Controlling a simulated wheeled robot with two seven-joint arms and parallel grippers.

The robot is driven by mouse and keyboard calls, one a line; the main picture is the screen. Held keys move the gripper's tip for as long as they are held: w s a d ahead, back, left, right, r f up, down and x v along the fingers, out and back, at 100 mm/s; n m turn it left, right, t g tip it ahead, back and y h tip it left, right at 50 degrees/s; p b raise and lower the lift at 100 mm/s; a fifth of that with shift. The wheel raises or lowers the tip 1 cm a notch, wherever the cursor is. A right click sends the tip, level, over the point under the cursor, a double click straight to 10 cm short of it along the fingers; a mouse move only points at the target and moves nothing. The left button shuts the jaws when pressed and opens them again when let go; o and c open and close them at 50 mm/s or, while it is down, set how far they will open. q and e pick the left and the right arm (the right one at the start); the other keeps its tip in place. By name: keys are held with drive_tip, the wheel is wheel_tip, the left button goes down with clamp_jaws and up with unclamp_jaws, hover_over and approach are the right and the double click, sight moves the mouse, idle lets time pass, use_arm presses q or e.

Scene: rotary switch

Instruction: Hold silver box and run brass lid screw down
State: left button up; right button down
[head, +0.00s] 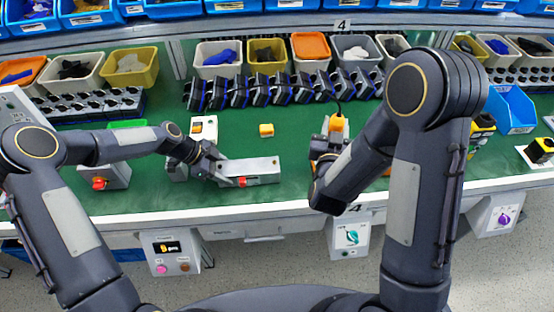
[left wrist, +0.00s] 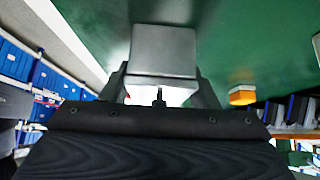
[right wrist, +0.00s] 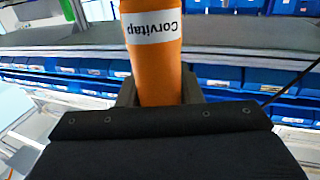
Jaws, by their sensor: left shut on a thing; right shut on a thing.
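The silver box (head: 262,165) lies on the green bench top left of centre, with a red knob (head: 242,181) at its front. My left gripper (head: 214,166) is shut on its left end. In the left wrist view the box (left wrist: 162,50) sits between the fingers. My right gripper is shut on an orange driver marked "Corvitap" (right wrist: 153,60). In the head view the driver (head: 338,124) stands above the bench, right of the box and apart from it. My right forearm hides much of that gripper. I cannot make out the brass lid screw.
A row of black and blue switches (head: 285,90) and several part bins (head: 218,58) line the back. A grey box with a red knob (head: 103,178) stands at left. Green bench is clear between box and driver.

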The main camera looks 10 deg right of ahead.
drive_tip(key=w+a+r+n+y, duration=0.2)
drive_tip(key=a+r+n+y, duration=0.15)
drive_tip(key=a, duration=0.45)
drive_tip(key=w+a+r+n+y, duration=0.2)
drive_tip(key=a+y, duration=0.3)
drive_tip(key=a, duration=0.2)
drive_tip(key=shift+n+y, duration=0.25)
drive_tip(key=shift+y, duration=0.1)
drive_tip(key=shift+s+a+f, duration=0.1)
drive_tip(key=shift+a+f, duration=0.1)
drive_tip(key=shift+f, duration=0.95)
drive_tip(key=shift+s+a+f, duration=0.1)
drive_tip(key=shift+a+f, duration=0.1)
drive_tip(key=shift+f, duration=0.95)
